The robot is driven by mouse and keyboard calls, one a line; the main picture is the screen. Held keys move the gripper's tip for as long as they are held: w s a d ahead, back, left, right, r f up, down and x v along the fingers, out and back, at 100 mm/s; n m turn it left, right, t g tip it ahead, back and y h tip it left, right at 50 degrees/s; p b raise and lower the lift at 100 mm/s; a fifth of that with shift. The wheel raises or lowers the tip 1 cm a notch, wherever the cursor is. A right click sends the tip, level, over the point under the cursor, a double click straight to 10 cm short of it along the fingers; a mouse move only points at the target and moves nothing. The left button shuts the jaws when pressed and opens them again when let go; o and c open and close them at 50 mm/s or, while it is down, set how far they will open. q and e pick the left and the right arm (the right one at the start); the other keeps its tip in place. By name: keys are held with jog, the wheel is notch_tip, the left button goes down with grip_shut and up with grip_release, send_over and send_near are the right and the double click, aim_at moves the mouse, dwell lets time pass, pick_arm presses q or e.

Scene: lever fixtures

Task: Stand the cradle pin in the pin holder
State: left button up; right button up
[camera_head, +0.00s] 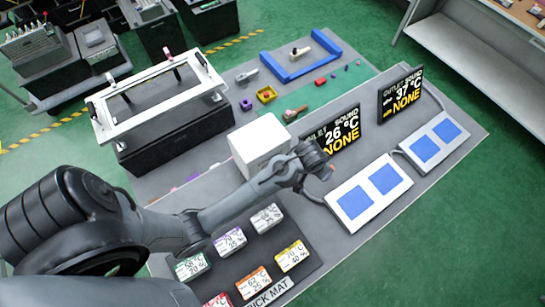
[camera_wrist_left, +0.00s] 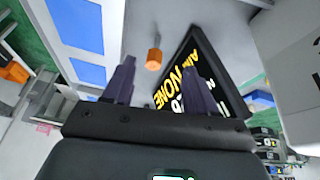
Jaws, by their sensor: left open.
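My left gripper (camera_head: 322,170) hangs above the grey table, between the white box and the panel with two blue pads. In the left wrist view its dark fingers (camera_wrist_left: 159,75) are spread with nothing between them. A small orange faceted piece (camera_wrist_left: 154,59) lies beyond the fingertips, apart from them; I cannot tell whether it is the cradle pin. My right gripper is not in view.
The white box (camera_head: 251,139) stands beside my left forearm. Black display signs (camera_head: 340,128) stand close to the gripper. A white frame fixture (camera_head: 158,98) is at left, a blue bracket (camera_head: 275,66) at the back. Labelled blocks (camera_head: 229,240) fill the front mat.

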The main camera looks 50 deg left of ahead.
pick_arm(q)
jog(key=s+a+r+m, duration=0.1)
jog(key=s+r, duration=0.2)
jog(key=s, duration=0.8)
jog(key=s+a+r+m, duration=0.1)
jog(key=s+r, duration=0.1)
jog(key=s, duration=1)
jog(key=shift+s+a+r+m+g, duration=0.2)
jog(key=shift+r+m+g, duration=0.1)
jog(key=shift+r+g, duration=0.1)
